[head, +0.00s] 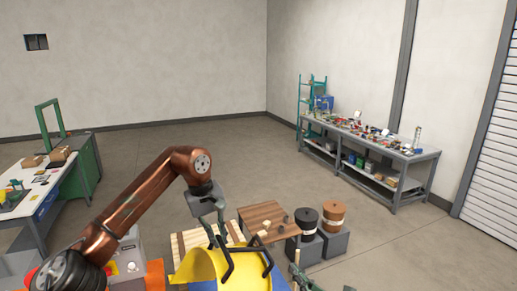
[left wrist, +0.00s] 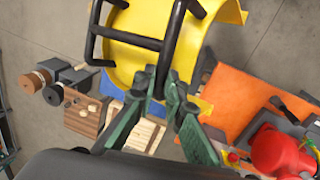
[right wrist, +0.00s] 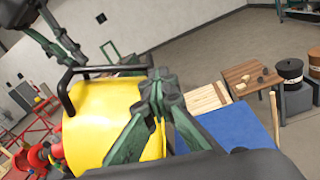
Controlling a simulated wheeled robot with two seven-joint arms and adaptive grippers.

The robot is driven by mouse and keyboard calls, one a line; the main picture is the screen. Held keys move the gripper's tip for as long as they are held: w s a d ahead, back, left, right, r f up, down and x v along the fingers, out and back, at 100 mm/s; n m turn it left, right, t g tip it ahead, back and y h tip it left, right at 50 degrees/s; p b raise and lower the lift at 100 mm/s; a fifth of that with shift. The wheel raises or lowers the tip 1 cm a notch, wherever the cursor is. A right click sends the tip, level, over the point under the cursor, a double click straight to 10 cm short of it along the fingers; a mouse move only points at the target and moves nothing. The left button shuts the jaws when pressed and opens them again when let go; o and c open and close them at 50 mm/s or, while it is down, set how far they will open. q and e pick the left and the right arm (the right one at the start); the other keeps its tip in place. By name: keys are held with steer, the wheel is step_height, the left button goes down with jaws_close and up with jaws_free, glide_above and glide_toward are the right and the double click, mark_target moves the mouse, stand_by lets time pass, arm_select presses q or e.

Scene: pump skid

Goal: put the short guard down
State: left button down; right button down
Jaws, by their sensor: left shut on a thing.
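The short guard is a curved yellow cover (head: 200,265) with black bar handles, at the bottom centre of the head view. It also shows in the left wrist view (left wrist: 128,58) and the right wrist view (right wrist: 95,115). My left gripper (head: 220,222) is shut on a black handle bar (left wrist: 125,38) from above. The guard is over or beside a blue surface (right wrist: 238,128); I cannot tell whether it touches it. My right gripper (right wrist: 158,78) has its fingertips together, close in front of the guard's right end, with no clear grip on it.
A slatted wooden pallet (right wrist: 206,98) and a brown wooden top (head: 262,217) lie beyond the guard. Black (head: 306,219) and copper (head: 333,212) spools stand on grey blocks to the right. An orange surface (left wrist: 235,92) with a red machine (left wrist: 283,153) is close by. Open floor lies behind.

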arm_select(q)
steer(key=shift+s+r, duration=0.15)
steer(key=shift+s, duration=0.05)
steer(key=shift+f+b, duration=0.6)
steer(key=shift+b, duration=0.1)
step_height(320, 180, down, 16)
steer(key=b, duration=1.5)
steer(key=shift+w+f, duration=0.2)
steer(key=shift+w, duration=0.25)
